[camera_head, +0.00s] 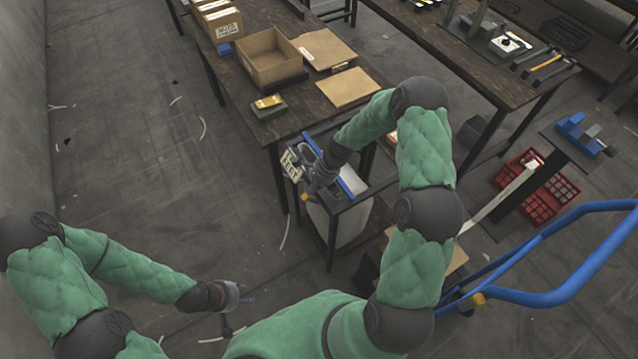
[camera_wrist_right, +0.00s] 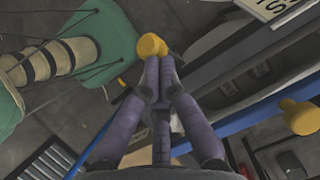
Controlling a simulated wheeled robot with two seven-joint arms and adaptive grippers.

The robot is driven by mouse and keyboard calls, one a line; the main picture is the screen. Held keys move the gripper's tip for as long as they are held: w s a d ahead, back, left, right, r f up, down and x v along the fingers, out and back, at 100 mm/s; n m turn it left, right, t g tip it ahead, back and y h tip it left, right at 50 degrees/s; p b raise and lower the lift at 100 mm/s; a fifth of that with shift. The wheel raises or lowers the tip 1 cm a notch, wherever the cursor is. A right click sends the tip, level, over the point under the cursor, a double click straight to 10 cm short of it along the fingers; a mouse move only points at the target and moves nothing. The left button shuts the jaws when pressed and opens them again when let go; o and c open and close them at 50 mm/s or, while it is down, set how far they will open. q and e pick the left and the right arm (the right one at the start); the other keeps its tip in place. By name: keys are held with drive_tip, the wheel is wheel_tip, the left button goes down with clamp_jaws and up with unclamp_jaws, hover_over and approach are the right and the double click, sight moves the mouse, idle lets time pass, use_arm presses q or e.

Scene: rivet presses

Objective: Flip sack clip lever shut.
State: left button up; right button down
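The sack clip shows as blue bars (camera_head: 345,186) across the top of a pale sack (camera_head: 350,222) in a dark stand. A yellow knob (camera_head: 304,197) sits at its near left end. My right gripper (camera_head: 304,177) is over the clip's left side. In the right wrist view its purple fingers (camera_wrist_right: 159,88) come together, with a yellow knob (camera_wrist_right: 152,46) right at their tips; whether they touch it I cannot tell. A second yellow knob (camera_wrist_right: 302,117) is at the right, by the blue bar (camera_wrist_right: 235,122). My left gripper (camera_head: 249,293) is empty over the floor, fingertips apart.
A dark table (camera_head: 318,108) with an open carton (camera_head: 272,62) and flat cardboard stands behind the clip. A blue cart handle (camera_head: 560,298) and red crates (camera_head: 538,196) are at the right. Floor at the left is mostly clear. A lettered plate (camera_head: 291,164) is beside the right gripper.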

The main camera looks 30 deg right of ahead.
drive_tip(key=a, duration=0.1)
drive_tip(key=a+f, duration=0.1)
drive_tip(key=a, duration=0.1)
drive_tip(key=shift+s+a+f+p, duration=0.1)
drive_tip(key=shift+s+a+p, duration=0.05)
drive_tip(key=shift+a+p, duration=0.15)
drive_tip(key=shift+s+a+f, duration=0.1)
drive_tip(key=shift+a+f, duration=1.05)
drive_tip(key=shift+a, duration=0.2)
wheel_tip(320, 180, up, 13)
drive_tip(key=p, duration=0.4)
hover_over(304, 198)
drive_tip(key=s+a, duration=0.2)
drive_tip(key=a, duration=0.4)
drive_tip(key=shift+d+f, duration=0.15)
drive_tip(key=shift+f, duration=0.1)
